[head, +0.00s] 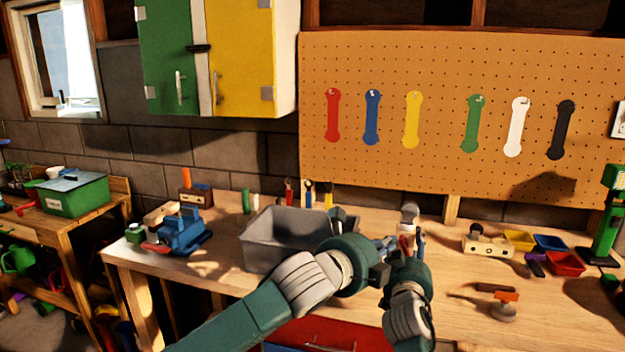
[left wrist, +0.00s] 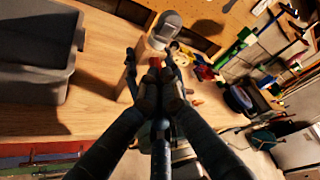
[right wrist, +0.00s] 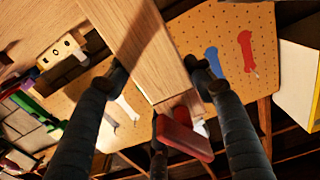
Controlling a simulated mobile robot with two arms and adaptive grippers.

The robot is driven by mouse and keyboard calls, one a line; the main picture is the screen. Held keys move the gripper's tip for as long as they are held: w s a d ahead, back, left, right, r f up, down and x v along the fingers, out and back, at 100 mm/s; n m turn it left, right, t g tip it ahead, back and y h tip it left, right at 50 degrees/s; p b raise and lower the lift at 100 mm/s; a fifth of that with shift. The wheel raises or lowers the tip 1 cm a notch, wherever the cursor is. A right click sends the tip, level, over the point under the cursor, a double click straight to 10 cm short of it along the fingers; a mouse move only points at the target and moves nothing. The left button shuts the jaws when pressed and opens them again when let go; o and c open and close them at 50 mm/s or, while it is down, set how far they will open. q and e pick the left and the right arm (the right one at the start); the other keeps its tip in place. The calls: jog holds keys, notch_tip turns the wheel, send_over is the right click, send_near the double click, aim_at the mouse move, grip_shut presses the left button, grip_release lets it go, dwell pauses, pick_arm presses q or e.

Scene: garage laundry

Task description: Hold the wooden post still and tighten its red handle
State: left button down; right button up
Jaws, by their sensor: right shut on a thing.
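The wooden post (right wrist: 145,55) runs large and pale through the right wrist view, between the fingers of my right gripper (right wrist: 160,75), which is shut on it. The red handle (right wrist: 185,138) shows as a thick bar just below the post's end. In the head view my right gripper (head: 406,248) is over the bench, and my grippers hide most of the post. My left gripper (head: 383,248) is close beside it from the left. In the left wrist view its fingertips (left wrist: 162,88) are close together near a small red part; whether they grip it is unclear.
A grey bin (head: 270,245) stands on the workbench (head: 455,300) just left of my grippers. A blue vise (head: 183,232) is farther left. Small coloured trays (head: 565,263) and a red-topped tool (head: 503,307) lie to the right. The pegboard (head: 440,80) rises behind.

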aim_at(405, 245)
pick_arm(q)
jog(key=shift+s+d+f, duration=0.1)
jog(key=shift+s+f, duration=0.25)
jog(key=shift+s, duration=0.3)
jog(key=shift+s+f, duration=0.3)
jog(key=shift+s, duration=0.35)
jog(key=shift+w, duration=0.1)
jog(key=w+f, duration=0.2)
jog(key=w, duration=0.5)
jog(key=shift+f, duration=0.2)
jog(key=shift+s+d, duration=0.25)
jog(key=shift+d, duration=0.1)
dwell(0.7)
jog(key=shift+d+r, duration=0.1)
jog(key=shift+r, duration=0.3)
